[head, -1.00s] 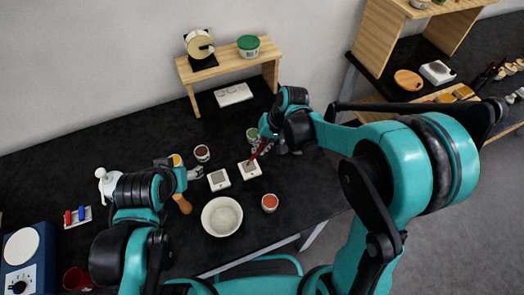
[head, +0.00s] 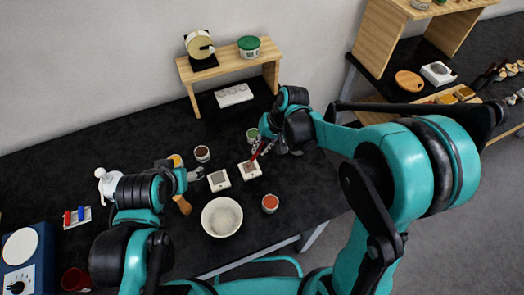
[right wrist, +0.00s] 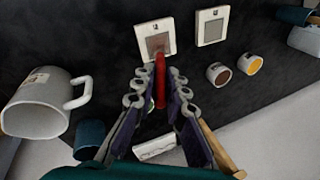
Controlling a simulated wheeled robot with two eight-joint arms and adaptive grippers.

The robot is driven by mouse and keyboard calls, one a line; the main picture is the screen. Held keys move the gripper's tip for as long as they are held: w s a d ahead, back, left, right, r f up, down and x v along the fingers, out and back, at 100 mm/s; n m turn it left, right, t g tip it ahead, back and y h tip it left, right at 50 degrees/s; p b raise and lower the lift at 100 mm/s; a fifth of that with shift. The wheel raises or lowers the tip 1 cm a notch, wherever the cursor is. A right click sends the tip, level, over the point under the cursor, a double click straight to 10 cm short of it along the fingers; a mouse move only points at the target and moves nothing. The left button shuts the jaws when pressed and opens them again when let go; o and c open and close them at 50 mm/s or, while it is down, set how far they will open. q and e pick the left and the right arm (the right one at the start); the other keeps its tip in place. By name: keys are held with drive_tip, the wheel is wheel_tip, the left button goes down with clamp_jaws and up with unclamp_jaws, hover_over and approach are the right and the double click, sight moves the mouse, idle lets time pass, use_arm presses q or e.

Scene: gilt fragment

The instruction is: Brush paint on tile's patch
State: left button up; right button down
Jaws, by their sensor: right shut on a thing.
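Two white square tiles lie on the dark table. The right tile (head: 251,169) has a brownish patch, and it shows in the right wrist view (right wrist: 143,45). The left tile (head: 218,180) has a greyer patch and also shows there (right wrist: 212,25). My right gripper (head: 268,147) is shut on a red-handled brush (right wrist: 161,82), whose far end is over the right tile's patch; I cannot tell if it touches. A brown paint cup (head: 202,153) stands behind the tiles, and an orange-red one (head: 270,203) in front. My left gripper (head: 188,174) is left of the tiles, its jaws unclear.
A white bowl (head: 222,217) stands in front of the tiles. A green cup (head: 252,134) is close behind my right gripper. A small wooden stand (head: 229,67) holds a roll and a green-lidded tub. A blue device (head: 20,262) is at the left. A white mug (right wrist: 40,100) shows in the wrist view.

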drive_tip(key=shift+w+a+f, duration=0.1)
drive_tip(key=shift+w, duration=0.15)
drive_tip(key=s, duration=0.1)
drive_tip(key=s+d, duration=0.1)
drive_tip(key=shift+s, duration=0.3)
idle(1.9)
